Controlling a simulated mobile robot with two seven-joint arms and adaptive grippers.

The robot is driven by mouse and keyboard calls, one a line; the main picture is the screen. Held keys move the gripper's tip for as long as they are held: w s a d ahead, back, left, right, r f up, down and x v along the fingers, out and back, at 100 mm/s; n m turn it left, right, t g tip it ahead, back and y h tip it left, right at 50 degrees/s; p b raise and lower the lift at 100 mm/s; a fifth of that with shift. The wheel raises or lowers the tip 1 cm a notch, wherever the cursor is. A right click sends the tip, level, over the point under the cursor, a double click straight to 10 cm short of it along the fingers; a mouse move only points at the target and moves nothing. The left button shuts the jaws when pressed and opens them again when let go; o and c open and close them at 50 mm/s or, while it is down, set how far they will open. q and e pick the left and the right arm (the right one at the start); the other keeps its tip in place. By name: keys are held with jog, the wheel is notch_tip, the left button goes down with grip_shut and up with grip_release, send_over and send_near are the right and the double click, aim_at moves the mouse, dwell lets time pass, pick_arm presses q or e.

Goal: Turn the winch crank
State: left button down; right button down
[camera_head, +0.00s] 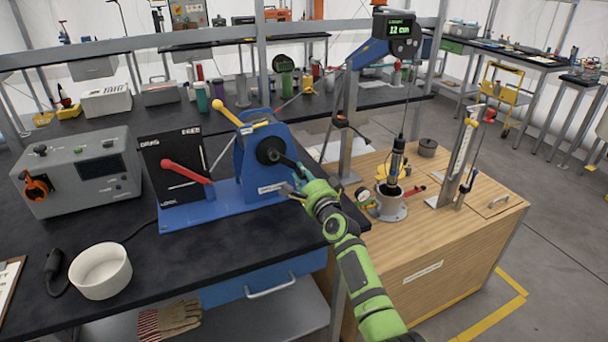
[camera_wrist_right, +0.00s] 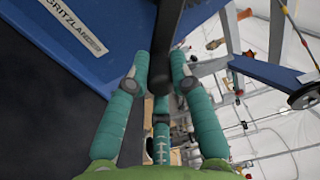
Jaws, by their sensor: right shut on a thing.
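The blue winch (camera_head: 240,165) stands on the black bench, with its dark crank (camera_head: 284,160) on the side facing my right arm. My green right gripper (camera_head: 302,178) is at the crank's outer end. In the right wrist view, the teal fingers (camera_wrist_right: 160,75) are closed around the dark crank bar (camera_wrist_right: 166,35). The fingers hide part of the handle. The left gripper does not show.
A red lever (camera_head: 187,171) on a black panel and a yellow-knobbed lever (camera_head: 226,112) stand beside the crank. A display (camera_head: 400,28) appears to read 12 cm above a hanging cylinder (camera_head: 397,160). A white bowl (camera_head: 100,270) sits front left.

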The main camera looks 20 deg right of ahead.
jog(key=c, duration=1.1)
grip_release()
jog(key=s, duration=1.2)
jog(key=shift+f, duration=0.2)
